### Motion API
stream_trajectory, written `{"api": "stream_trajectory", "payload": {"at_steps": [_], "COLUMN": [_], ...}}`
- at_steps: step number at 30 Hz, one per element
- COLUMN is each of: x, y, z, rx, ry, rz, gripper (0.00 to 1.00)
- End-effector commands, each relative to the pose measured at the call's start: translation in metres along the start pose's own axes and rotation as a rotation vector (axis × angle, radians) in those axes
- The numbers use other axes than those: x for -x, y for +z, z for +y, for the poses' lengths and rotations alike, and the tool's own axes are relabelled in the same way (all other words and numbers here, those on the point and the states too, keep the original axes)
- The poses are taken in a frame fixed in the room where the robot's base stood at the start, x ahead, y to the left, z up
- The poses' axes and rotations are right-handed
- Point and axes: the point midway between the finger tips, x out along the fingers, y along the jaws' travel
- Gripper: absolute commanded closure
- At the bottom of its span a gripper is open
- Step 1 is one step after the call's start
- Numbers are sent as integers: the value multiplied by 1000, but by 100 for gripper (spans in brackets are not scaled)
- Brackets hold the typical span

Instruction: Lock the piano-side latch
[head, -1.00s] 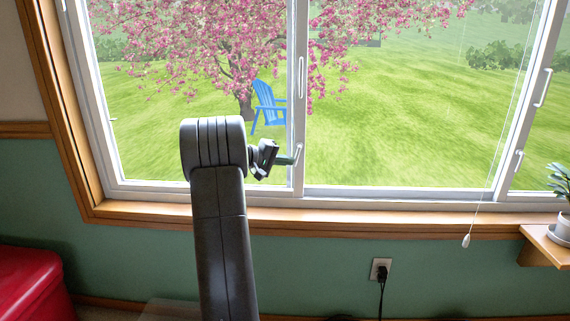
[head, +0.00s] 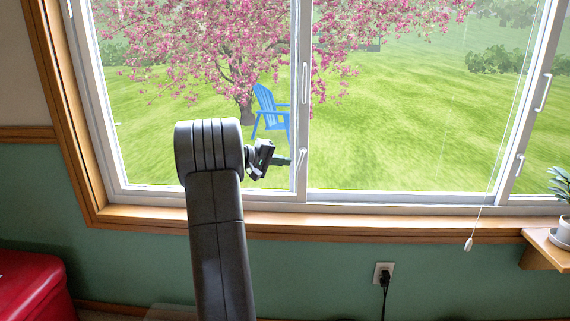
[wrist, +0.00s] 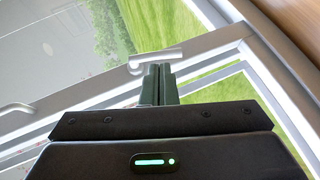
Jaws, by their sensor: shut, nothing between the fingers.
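A small white window latch (head: 301,158) sits low on the middle upright of the sliding window. Its pale lever also shows in the wrist view (wrist: 155,59), lying across the frame just beyond my fingertips. A second, similar latch (head: 519,164) is on the right upright. The piano is not in view, so I cannot tell from it which latch is piano-side. My gripper (head: 289,161) is shut and empty, just left of the middle latch. In the wrist view its fingers (wrist: 158,76) are together, close below the lever; contact is unclear.
Long handles stand above the latches on the middle upright (head: 305,83) and right upright (head: 543,92). A blind cord (head: 468,243) hangs between them. A wooden sill (head: 370,224) runs below. A plant shelf (head: 545,246) is at right, a red box (head: 33,287) at lower left.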

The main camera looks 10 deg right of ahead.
Motion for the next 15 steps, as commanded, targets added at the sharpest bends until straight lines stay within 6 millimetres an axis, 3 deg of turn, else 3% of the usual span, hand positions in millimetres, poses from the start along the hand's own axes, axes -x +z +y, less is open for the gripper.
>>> {"api": "stream_trajectory", "payload": {"at_steps": [9, 15], "x": [68, 96], "y": [0, 0], "z": [-2, -5], "rx": [1, 0], "ry": [0, -1], "rz": [2, 1], "gripper": [100, 100]}}
